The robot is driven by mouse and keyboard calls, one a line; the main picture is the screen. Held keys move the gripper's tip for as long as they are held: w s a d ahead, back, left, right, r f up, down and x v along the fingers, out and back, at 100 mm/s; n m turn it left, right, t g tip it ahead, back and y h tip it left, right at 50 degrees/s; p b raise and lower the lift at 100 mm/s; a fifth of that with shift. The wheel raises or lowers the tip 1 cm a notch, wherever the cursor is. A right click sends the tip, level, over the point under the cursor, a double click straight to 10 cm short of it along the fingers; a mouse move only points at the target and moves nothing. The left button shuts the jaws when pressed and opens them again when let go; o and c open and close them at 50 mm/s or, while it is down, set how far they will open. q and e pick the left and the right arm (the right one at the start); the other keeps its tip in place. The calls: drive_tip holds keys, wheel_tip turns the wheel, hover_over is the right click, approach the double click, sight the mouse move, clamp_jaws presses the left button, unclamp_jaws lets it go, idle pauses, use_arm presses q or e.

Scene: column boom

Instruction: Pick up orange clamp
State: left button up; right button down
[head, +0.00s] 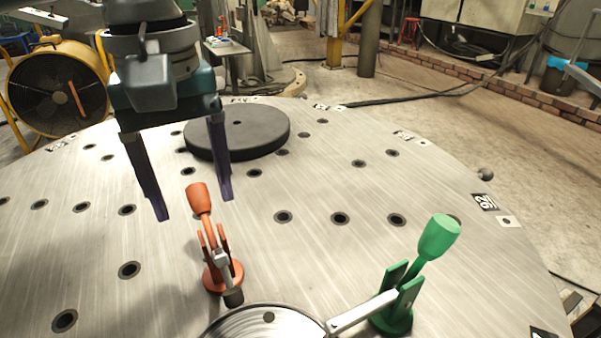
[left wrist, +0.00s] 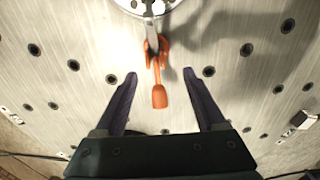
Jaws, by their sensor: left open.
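The orange clamp (head: 212,245) stands on the round metal table (head: 320,185), its handle tilted up and back. In the left wrist view the orange clamp (left wrist: 157,75) lies on the midline, its handle end pointing toward the gap between my fingers. My left gripper (head: 195,208) is open and empty, its fingertips above the table and just behind the clamp's handle in the head view. The open fingers also show in the left wrist view (left wrist: 170,80), one on each side of the handle's line. My right gripper is not in view.
A green clamp (head: 412,275) stands to the right, its bar reaching a round metal disc (head: 262,325) at the front. A dark round plate (head: 237,131) lies behind my left gripper. The table between has several holes and is otherwise bare.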

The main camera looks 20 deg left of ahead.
sight(211, 234)
use_arm(q)
wheel_tip(211, 234, down, 2)
drive_tip(key=shift+f, duration=0.15)
drive_tip(key=f, duration=0.1)
drive_tip(key=f+b, duration=0.1)
drive_tip(key=f, duration=0.1)
drive_tip(key=f+b, duration=0.1)
drive_tip(key=f, duration=0.1)
drive_tip(key=shift+w+d+f, duration=0.1)
drive_tip(key=shift+d+f, duration=0.05)
drive_tip(key=shift+d, duration=0.2)
clamp_jaws()
